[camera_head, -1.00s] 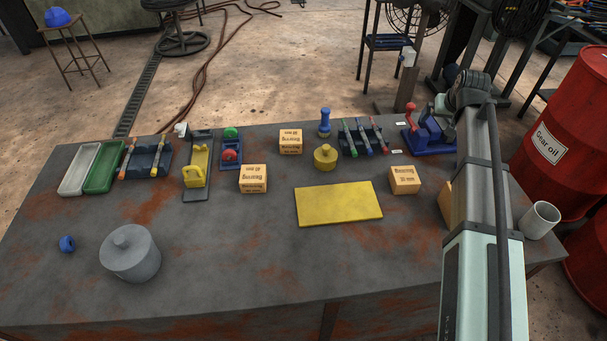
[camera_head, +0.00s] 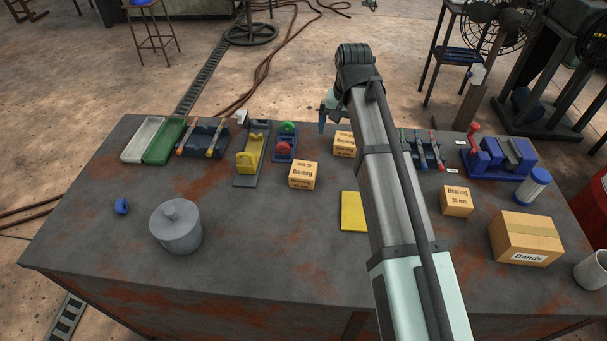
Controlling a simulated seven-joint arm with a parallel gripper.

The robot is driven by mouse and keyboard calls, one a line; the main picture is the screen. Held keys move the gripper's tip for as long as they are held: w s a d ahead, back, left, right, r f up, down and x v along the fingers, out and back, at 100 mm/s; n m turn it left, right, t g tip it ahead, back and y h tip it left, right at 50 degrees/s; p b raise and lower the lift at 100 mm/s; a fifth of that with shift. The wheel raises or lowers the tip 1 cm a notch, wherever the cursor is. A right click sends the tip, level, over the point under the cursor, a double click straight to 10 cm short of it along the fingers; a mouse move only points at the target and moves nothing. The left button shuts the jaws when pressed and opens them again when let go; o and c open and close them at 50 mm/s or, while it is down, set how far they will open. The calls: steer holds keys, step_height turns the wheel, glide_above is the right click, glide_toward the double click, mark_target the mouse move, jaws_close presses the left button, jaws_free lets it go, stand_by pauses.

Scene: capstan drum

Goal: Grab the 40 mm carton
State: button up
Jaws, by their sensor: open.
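Three small bearing cartons stand on the workbench. The front left carton (camera_head: 303,176) has an upside-down label that seems to read 40 mm. Another carton (camera_head: 345,143) stands behind it to the right, its number too small to read surely and its right side close to my arm in the picture. The right carton (camera_head: 457,201) is labelled Bearing 30 mm. My gripper (camera_head: 323,120) shows only in part, as a blue finger below the arm's end, above and beyond the front left carton. It is open and touches no carton that I can see; the rest is hidden.
A blue and red holder (camera_head: 285,143) and a yellow fixture (camera_head: 248,160) stand left of the cartons. A Bands box (camera_head: 525,238) is at right. Bench front is clear around the grey lidded pot (camera_head: 176,228).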

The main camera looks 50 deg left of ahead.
steer(key=r+h, duration=0.1)
glide_above(303, 169)
steer(key=shift+g, duration=0.3)
step_height(303, 169, down, 14)
steer(key=shift+r, duration=0.2)
stand_by(0.3)
steer(key=c, duration=1.1)
